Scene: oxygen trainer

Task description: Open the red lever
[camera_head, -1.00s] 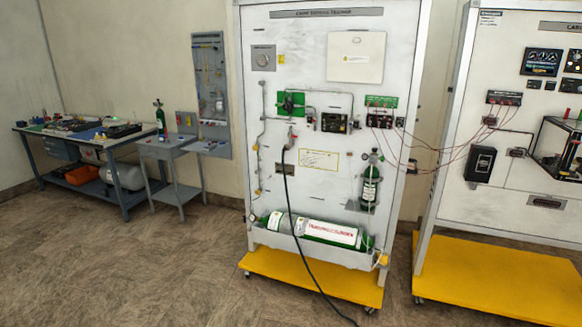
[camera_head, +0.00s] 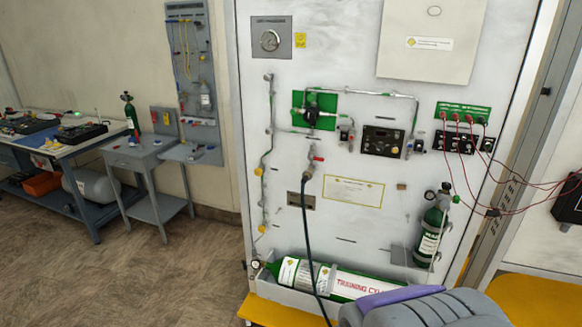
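The red lever (camera_head: 317,158) is a small red handle on a valve fitting at the middle left of the white trainer panel (camera_head: 400,235). It sits below the green plate (camera_head: 328,122), and a black hose (camera_head: 311,240) hangs from the fitting under it. The lever looks roughly sideways, pointing right; its exact angle is too small to tell. A grey and purple part of my own body shows at the bottom right, well below and right of the lever. My gripper is not in view.
A green and white training cylinder (camera_head: 345,285) lies in a tray at the panel's foot. A small upright green cylinder (camera_head: 433,230) stands at right, with red wires above it. A workbench (camera_head: 75,150) and small grey table (camera_head: 140,155) stand left. Open floor lies front left.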

